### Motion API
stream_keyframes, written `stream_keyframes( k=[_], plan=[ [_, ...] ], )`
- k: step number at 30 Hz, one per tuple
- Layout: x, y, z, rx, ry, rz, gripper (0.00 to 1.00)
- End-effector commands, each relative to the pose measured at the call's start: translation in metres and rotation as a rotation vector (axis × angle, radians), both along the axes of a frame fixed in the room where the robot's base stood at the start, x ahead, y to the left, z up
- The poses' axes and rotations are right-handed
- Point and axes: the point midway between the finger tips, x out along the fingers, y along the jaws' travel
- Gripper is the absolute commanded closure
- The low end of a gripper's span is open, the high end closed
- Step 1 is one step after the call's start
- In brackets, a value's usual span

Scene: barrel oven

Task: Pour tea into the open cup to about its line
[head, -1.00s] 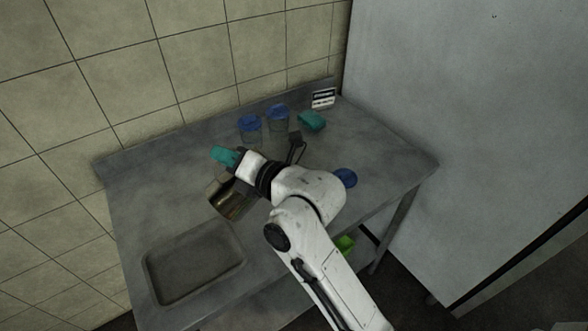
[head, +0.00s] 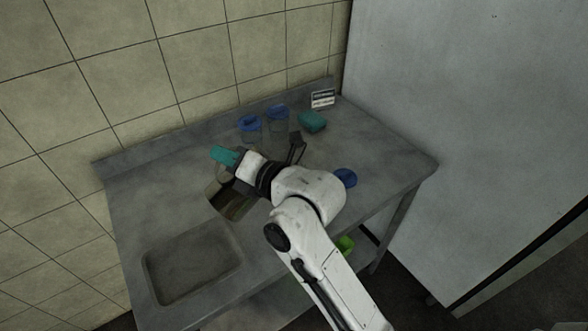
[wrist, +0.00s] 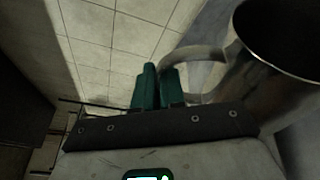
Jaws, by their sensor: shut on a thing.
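My gripper (head: 222,155), with teal fingers, is over the left part of the steel table. In the wrist view the two fingers (wrist: 158,80) are closed at the handle of a metal jug (wrist: 245,85), whose dark round mouth shows at the upper right. In the head view the jug (head: 234,203) is partly hidden below my wrist and its tilt is hard to judge. Two clear cups with blue lids, a left one (head: 249,124) and a right one (head: 277,113), stand near the back wall. A loose blue lid (head: 345,177) lies right of my arm. I cannot make out the open cup.
A sink basin (head: 195,263) is sunk in the table's front left. A teal sponge-like block (head: 312,120) and a small card (head: 322,99) are at the back right. A dark object (head: 297,141) lies before the lidded cups. The right end of the table is clear.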

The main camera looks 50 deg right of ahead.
Motion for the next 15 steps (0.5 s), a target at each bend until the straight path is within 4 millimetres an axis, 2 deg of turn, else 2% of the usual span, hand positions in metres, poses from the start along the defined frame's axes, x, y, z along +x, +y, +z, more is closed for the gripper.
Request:
stream_keyframes(
  k=[8,15],
  plan=[
    [0.0,0.001,0.0,-0.006,-0.001,0.0,1.0],
    [0.003,0.01,-0.015,-0.098,0.029,0.001,1.0]
  ],
)
